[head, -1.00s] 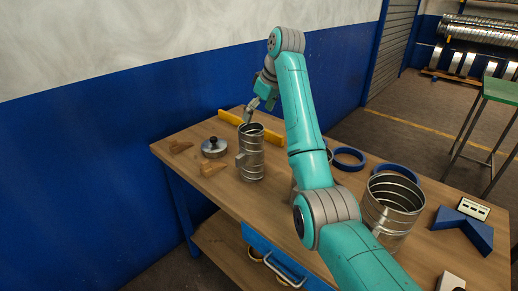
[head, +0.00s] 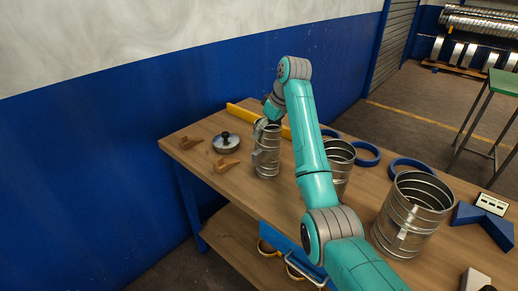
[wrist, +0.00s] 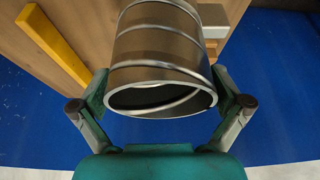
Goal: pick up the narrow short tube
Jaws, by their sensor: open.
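The narrow short tube (head: 266,158) is a shiny ribbed metal cylinder standing upright on the wooden workbench in the head view. In the wrist view the tube (wrist: 160,45) fills the upper middle, its open end towards the camera. My gripper (wrist: 165,95) is open, with one finger on each side of the tube near its rim. In the head view my gripper (head: 266,123) is at the tube's top. Small gaps or light contact at the fingers cannot be told apart.
A second tube (head: 341,152) stands partly behind my arm, and a wide tube (head: 412,215) stands to the right. A lidded knob piece (head: 226,143), wooden wedges (head: 226,165), a yellow bar (head: 243,114) and blue rings (head: 366,155) lie on the workbench (head: 235,190).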

